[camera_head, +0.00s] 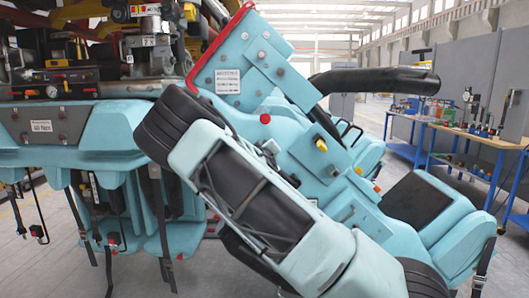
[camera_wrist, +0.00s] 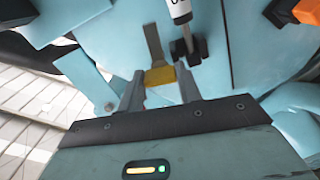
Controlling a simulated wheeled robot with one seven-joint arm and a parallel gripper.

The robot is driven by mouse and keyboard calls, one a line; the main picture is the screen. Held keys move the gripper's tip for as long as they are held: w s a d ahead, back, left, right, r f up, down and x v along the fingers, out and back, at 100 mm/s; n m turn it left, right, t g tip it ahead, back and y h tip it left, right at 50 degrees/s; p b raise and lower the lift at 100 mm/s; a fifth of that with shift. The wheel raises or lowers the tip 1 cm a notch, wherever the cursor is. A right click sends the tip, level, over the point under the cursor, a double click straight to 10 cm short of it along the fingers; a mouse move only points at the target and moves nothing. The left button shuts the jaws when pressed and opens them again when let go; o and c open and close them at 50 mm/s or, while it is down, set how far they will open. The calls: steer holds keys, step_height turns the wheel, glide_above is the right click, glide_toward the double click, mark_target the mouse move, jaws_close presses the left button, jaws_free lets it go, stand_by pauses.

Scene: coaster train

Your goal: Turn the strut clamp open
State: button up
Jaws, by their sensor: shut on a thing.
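The strut clamp seems to be the grey lever (camera_wrist: 152,42) with a yellow end (camera_wrist: 160,76), on a light blue panel in the wrist view. My gripper (camera_wrist: 159,88) is shut on the yellow end, which sits between its two grey fingers. A white strut (camera_wrist: 180,10) with a dark foot (camera_wrist: 188,48) stands just right of the lever, apart from the fingers. In the head view my arm crosses the middle, and I cannot make out the gripper or the held lever there.
The coaster train's light blue body (camera_head: 82,128) fills the left, with black straps hanging below. A red bar (camera_head: 215,48) edges an upright blue panel. A blue workbench (camera_head: 475,140) with tools stands at the right. An orange block (camera_wrist: 307,11) is at the wrist view's upper right.

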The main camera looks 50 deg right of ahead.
steer(key=shift+f+n, duration=0.1)
steer(key=shift+n, duration=0.6)
steer(key=o, duration=1)
steer(key=shift+a, duration=0.1)
steer(key=b+v, duration=0.3)
steer(key=v, duration=1.4)
steer(key=shift+s, duration=0.25)
